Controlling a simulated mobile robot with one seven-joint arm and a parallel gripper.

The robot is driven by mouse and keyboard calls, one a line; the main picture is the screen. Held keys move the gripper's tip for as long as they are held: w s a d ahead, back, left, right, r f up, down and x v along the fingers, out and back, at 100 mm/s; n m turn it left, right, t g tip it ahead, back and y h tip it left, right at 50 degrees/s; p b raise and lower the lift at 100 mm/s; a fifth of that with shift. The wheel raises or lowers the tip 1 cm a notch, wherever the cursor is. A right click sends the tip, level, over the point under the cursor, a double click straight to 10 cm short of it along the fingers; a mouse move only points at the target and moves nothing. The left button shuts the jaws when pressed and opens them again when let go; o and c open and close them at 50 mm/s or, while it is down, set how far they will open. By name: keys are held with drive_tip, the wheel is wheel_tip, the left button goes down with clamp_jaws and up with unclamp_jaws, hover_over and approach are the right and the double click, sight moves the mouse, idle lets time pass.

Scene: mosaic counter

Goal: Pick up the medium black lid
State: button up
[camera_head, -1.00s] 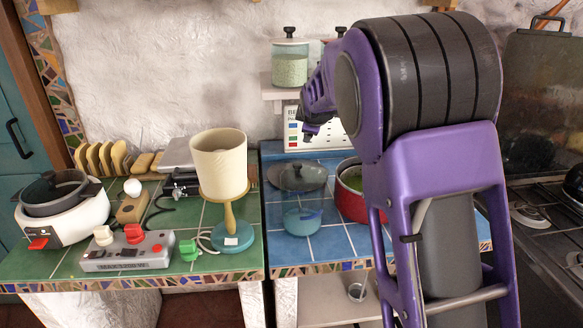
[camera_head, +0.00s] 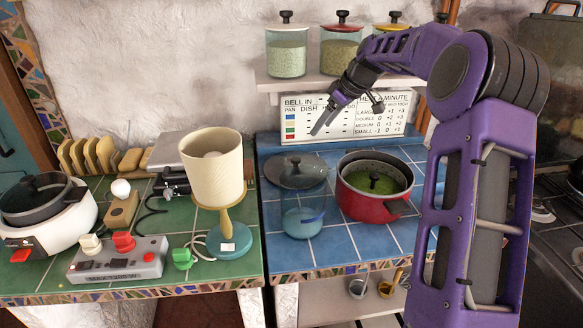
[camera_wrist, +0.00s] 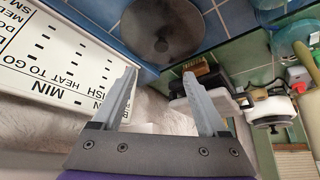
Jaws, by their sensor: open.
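A dark round lid (camera_head: 290,181) with a small knob lies flat on the blue tiles, behind a clear bluish vessel (camera_head: 301,220) that overlaps its front edge. In the wrist view the lid (camera_wrist: 160,35) shows at the top centre, beyond my fingertips. My gripper (camera_head: 346,120) is open and empty, above and behind the lid, in front of the sign. In the wrist view its spread fingers (camera_wrist: 160,76) have nothing between them. Another dark lid (camera_head: 38,184) sits on the white cooker at the left; I cannot tell which lid is the medium one.
A red pot (camera_head: 368,203) with green contents stands right of the lid. A printed sign (camera_head: 300,118) stands against the wall, under a shelf (camera_head: 300,83) holding lidded jars. A cream lamp-like stand (camera_head: 212,172) is to the left. Some blue tiles in front are bare.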

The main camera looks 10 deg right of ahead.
hover_over(297, 158)
drive_tip(key=s+d, duration=0.2)
drive_tip(key=f, duration=0.9)
drive_tip(key=shift+s+d+f, duration=0.15)
drive_tip(key=shift+d+f, duration=0.05)
drive_tip(key=shift+f, duration=0.1)
drive_tip(key=x, duration=0.5)
drive_tip(key=shift+a, duration=0.2)
clamp_jaws()
